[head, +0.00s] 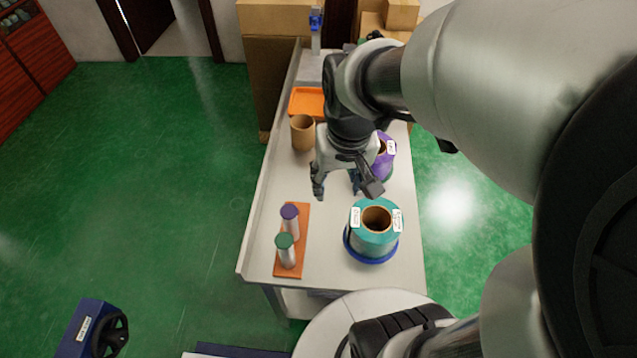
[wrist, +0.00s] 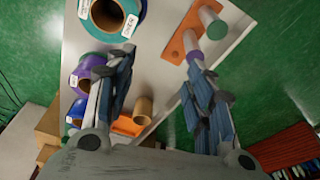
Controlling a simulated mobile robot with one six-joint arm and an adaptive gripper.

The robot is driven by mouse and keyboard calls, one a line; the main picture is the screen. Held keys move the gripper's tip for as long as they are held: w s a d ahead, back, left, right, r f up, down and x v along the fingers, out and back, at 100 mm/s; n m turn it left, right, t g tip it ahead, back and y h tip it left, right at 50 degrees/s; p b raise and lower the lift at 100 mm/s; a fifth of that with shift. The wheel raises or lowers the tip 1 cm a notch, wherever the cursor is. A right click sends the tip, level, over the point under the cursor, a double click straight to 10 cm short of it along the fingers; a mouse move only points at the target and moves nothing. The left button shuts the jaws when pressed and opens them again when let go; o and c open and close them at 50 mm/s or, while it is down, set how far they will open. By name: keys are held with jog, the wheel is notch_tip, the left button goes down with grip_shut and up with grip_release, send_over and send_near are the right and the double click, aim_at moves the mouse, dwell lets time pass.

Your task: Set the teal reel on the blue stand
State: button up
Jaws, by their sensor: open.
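The teal reel (head: 375,238) stands upright near the right edge of the bench, with a brown hollow core and white labels on top. The blue stand (head: 372,259) shows as a rim around its foot; the reel appears to sit on it, though the contact is hidden. In the wrist view the teal reel (wrist: 104,22) is at the top left, outside the fingers. My gripper (head: 345,190) is open and empty, behind and left of the reel, apart from it. Its spread fingers also show in the wrist view (wrist: 160,58).
A purple reel (head: 386,168) stands behind, partly hidden by my gripper. An orange board (head: 304,245) with two capped spools is at left front. A brown cup (head: 302,134) and an orange tray (head: 305,101) are farther back. Bare bench lies between board and teal reel.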

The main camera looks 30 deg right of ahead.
jog(key=s+a+r+n+t, duration=0.2)
jog(key=s+a+r+n, duration=0.1)
jog(key=s+a+r, duration=0.4)
jog(key=shift+s+y, duration=0.3)
jog(key=shift+s, duration=0.75)
jog(key=shift+a, duration=0.1)
